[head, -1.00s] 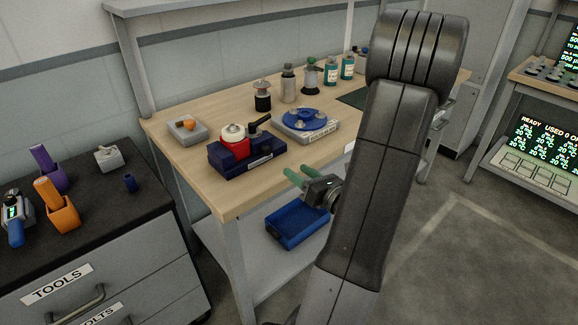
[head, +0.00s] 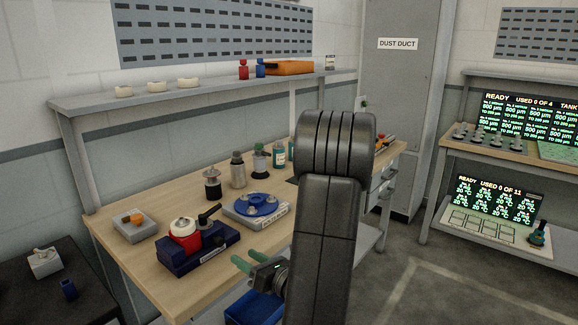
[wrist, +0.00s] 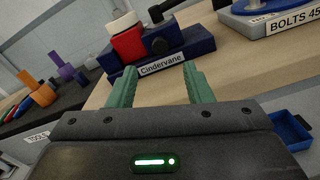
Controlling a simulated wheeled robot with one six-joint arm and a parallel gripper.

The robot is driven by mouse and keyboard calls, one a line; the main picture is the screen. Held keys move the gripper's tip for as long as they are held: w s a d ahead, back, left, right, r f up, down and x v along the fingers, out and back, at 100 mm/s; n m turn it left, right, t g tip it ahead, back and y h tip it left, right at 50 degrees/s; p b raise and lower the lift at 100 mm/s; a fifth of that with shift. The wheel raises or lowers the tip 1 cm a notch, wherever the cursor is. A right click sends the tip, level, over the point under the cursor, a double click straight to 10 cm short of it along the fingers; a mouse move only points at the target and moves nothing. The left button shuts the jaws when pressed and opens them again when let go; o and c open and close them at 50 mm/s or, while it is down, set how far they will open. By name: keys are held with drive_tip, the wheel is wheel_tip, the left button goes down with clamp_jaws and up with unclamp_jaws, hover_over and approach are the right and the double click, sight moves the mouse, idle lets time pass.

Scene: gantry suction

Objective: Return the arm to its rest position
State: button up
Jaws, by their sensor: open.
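My gripper (head: 250,268) has green fingers and is open and empty. In the head view it is beside the front edge of the wooden workbench (head: 155,285), partly hidden behind my own dark arm. In the wrist view the two green fingers (wrist: 157,88) stand apart with nothing between them. They point toward a dark blue block labelled Cindervane (wrist: 190,52), which carries a red and white part and a black lever. The fingers look apart from it. The block also shows in the head view (head: 200,258).
A blue bin (head: 250,308) is below the bench edge. On the bench are a grey box with an orange knob (head: 135,225), a blue disc fixture (head: 256,205) and several bottles. A dark tool cabinet (head: 50,295) is at left. Open floor (head: 440,285) lies to the right.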

sight(223, 241)
drive_tip(key=x, duration=0.9)
drive_tip(key=shift+w+a+p, duration=0.2)
drive_tip(key=shift+a+p, duration=0.1)
drive_tip(key=shift+p, duration=0.1)
drive_tip(key=shift+w, duration=0.3)
drive_tip(key=shift+w+d, duration=0.2)
drive_tip(key=shift+d, duration=0.1)
